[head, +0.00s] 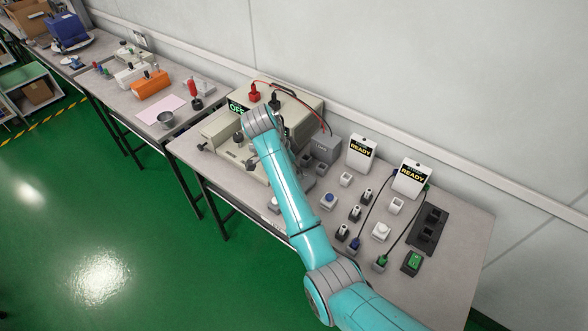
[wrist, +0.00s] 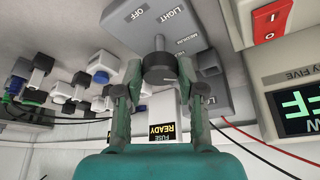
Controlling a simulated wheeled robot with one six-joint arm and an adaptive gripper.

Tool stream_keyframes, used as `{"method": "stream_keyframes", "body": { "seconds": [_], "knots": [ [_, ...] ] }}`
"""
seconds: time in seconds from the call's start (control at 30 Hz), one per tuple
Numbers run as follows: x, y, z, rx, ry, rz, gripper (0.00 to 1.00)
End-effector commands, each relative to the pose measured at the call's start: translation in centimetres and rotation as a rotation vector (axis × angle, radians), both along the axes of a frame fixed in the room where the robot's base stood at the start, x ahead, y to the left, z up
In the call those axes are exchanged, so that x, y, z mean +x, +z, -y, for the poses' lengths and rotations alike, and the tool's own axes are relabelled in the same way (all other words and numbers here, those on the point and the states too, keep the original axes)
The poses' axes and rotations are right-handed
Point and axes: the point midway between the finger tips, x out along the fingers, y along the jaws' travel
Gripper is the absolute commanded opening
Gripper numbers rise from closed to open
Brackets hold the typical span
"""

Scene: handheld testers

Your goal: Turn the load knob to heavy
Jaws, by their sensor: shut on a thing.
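The load knob (wrist: 159,60) is a dark grey round knob on a grey box face (wrist: 205,20) in the wrist view. My gripper (wrist: 160,77) is shut on the knob, one finger on each side. In the head view my arm hides the knob and the fingers.
A beige tester (head: 300,97) with a display reading OFF (head: 236,107) stands beside my arm. A grey box (head: 325,148) stands right of it. Two READY units (head: 361,154) (head: 411,178), cables and several small connectors fill the right side.

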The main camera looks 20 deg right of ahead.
Motion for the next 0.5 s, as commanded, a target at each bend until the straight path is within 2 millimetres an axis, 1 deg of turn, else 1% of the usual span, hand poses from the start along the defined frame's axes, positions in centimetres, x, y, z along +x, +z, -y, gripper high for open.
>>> {"method": "stream_keyframes", "body": {
  "seconds": [0.07,0.1,0.17,0.2,0.5],
  "knots": [
    [-0.07,-0.12,-0.11,0.002,0.002,-0.003,0.04],
    [-0.07,-0.12,-0.11,0.002,0.002,-0.003,0.46],
    [-0.07,-0.12,-0.1,0.002,0.002,-0.003,0.61],
    [-0.06,-0.11,-0.09,0.002,0.002,-0.002,0.64],
    [-0.01,-0.03,-0.04,0.001,0.002,-0.001,0.64]
  ]
}}
